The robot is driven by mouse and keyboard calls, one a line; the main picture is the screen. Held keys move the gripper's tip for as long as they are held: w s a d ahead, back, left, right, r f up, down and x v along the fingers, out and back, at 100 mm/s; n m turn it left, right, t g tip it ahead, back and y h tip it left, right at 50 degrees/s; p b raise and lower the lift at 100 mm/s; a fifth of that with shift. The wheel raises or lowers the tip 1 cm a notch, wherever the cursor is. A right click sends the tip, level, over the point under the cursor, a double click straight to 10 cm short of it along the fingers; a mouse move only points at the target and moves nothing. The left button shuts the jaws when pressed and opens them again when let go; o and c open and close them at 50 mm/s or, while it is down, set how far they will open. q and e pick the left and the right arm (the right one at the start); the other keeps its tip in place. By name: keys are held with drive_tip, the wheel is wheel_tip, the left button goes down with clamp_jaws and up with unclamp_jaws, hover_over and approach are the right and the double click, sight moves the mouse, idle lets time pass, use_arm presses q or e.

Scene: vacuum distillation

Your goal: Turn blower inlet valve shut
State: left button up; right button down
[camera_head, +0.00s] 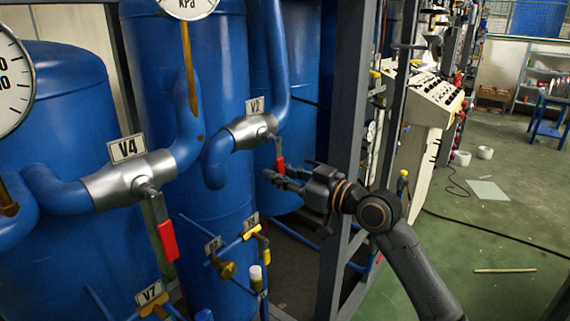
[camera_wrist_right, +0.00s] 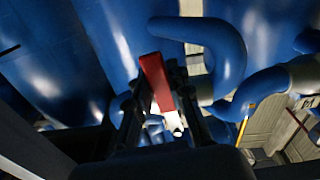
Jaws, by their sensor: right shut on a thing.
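A silver valve (camera_head: 248,131) labelled V2 sits on a bent blue pipe. Its lever has a red grip (camera_head: 280,163) that hangs down. My right gripper (camera_head: 278,178) reaches in from the right and is shut on this red grip. The right wrist view shows the red grip (camera_wrist_right: 156,80) between the two dark fingers (camera_wrist_right: 161,95). A second silver valve (camera_head: 128,182), labelled V4, is nearer on the left, with its own red lever (camera_head: 168,240) hanging down. No label in view reads blower inlet. My left gripper is not in view.
Large blue tanks (camera_head: 70,110) stand behind the valves. Small valves with yellow handles (camera_head: 251,232) are below. A dark upright post (camera_head: 350,100) stands close to my right gripper. A control console (camera_head: 428,98) and open green floor (camera_head: 500,240) lie to the right.

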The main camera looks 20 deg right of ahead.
drive_tip(key=shift+s+a+f+m+p, duration=0.1)
drive_tip(key=shift+s+a+m+p, duration=0.15)
drive_tip(key=shift+a+m+p, duration=0.25)
drive_tip(key=c, duration=1.2)
unclamp_jaws()
drive_tip(key=shift+d, duration=0.1)
drive_tip(key=v, duration=1.2)
